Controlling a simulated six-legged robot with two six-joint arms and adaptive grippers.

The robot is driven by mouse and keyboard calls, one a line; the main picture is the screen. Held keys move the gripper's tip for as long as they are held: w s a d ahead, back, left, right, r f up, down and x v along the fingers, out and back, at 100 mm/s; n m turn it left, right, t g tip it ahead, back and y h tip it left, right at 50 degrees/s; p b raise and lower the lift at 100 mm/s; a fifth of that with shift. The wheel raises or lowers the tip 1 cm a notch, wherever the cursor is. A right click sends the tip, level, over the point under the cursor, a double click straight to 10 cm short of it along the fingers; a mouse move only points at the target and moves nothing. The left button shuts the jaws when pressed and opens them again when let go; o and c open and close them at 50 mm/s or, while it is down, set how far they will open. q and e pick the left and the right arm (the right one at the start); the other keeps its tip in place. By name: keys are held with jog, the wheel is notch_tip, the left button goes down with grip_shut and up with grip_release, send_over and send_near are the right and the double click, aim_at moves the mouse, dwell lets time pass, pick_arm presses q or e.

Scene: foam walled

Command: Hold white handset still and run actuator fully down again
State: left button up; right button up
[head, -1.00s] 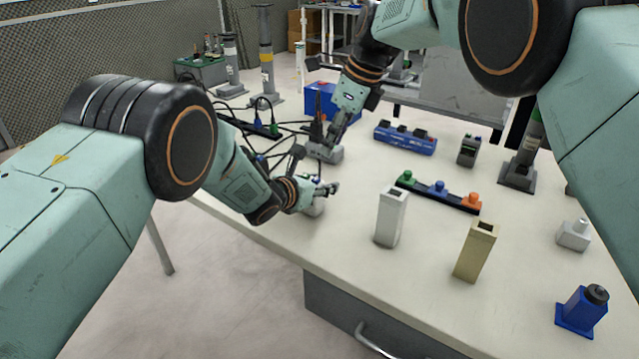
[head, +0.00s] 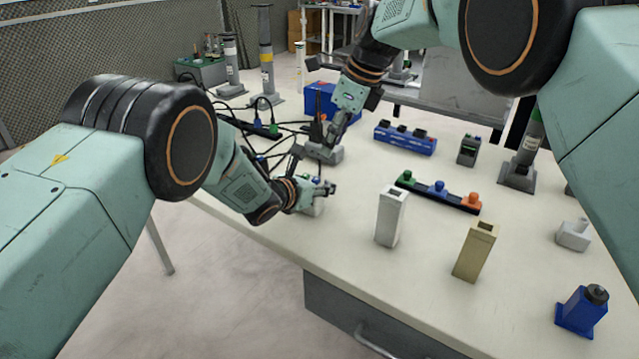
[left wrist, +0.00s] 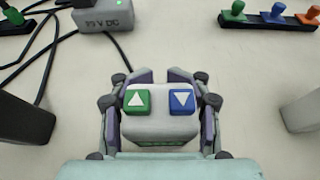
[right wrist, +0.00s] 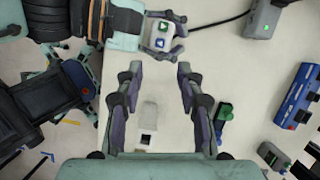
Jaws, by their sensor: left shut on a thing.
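The white handset (left wrist: 160,126) has a green up-arrow button (left wrist: 137,101) and a blue down-arrow button (left wrist: 182,101). My left gripper (head: 325,188) is shut on its sides, near the table's left edge. The handset also shows in the right wrist view (right wrist: 160,36), buttons facing up, nothing pressing them. My right gripper (right wrist: 158,75) is open and empty above the table. In the head view it is behind the left gripper, in front of or over a grey box.
The grey box (left wrist: 103,15) marked 24 V DC has black cables running left. A black strip with green, blue and orange knobs (head: 438,190) lies right of the handset. White (head: 391,217) and tan (head: 475,250) upright blocks stand nearer. A blue block (head: 582,310) is near right.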

grip_shut()
dwell(0.4)
dwell(1.3)
